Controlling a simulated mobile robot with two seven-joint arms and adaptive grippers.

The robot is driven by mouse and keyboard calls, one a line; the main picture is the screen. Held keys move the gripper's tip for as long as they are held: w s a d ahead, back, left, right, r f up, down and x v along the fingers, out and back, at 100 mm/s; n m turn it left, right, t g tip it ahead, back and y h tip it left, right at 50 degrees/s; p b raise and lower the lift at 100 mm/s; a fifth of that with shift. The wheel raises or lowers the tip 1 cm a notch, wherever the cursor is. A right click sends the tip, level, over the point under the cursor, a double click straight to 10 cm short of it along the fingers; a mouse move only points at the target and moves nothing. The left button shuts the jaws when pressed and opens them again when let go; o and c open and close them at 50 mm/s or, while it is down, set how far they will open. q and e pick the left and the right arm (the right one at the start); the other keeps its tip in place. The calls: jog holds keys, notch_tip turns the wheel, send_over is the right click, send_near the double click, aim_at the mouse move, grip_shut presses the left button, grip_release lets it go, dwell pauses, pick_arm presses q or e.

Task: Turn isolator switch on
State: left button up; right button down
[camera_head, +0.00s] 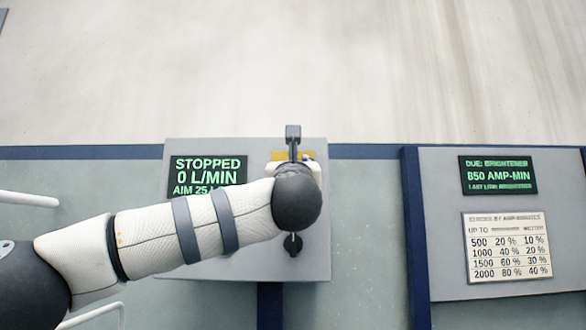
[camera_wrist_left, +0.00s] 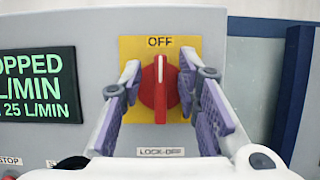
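The isolator switch (camera_wrist_left: 159,90) is a red rotary knob on a yellow plate (camera_wrist_left: 190,46) in the left wrist view. Its handle stands vertical, and its white mark points up at the OFF label. A LOCK-OFF label sits below it. My left gripper (camera_wrist_left: 160,76) is open, with one purple-padded finger on each side of the knob; whether they touch it I cannot tell. In the head view my left arm comes across from the left and hides the knob; only an edge of the yellow plate (camera_head: 280,156) shows. My right gripper is not in view.
The grey panel (camera_head: 180,262) has a display (camera_head: 207,176) reading STOPPED, 0 L/MIN. A dark knob (camera_head: 292,245) shows below my wrist. Another panel (camera_head: 440,280) with a display and a printed table stands to the right. Pale rails (camera_head: 28,198) are at the left.

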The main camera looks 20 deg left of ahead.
pick_arm(q)
grip_shut()
jog(key=shift+m, duration=0.4)
jog(key=shift+w+d+f+m+g+h, duration=0.15)
jog(key=shift+m+g+h, duration=0.85)
jog(key=shift+m, duration=2.55)
jog(key=shift+s+d+f+m+g+h, duration=0.15)
jog(key=shift+m+h, duration=1.6)
jog(key=shift+m, duration=1.85)
jog(key=shift+w+d+f+m+g+h, duration=0.1)
jog(key=shift+m+g+h, duration=0.9)
jog(key=shift+m, duration=2.55)
jog(key=shift+t+h, duration=0.25)
grip_release()
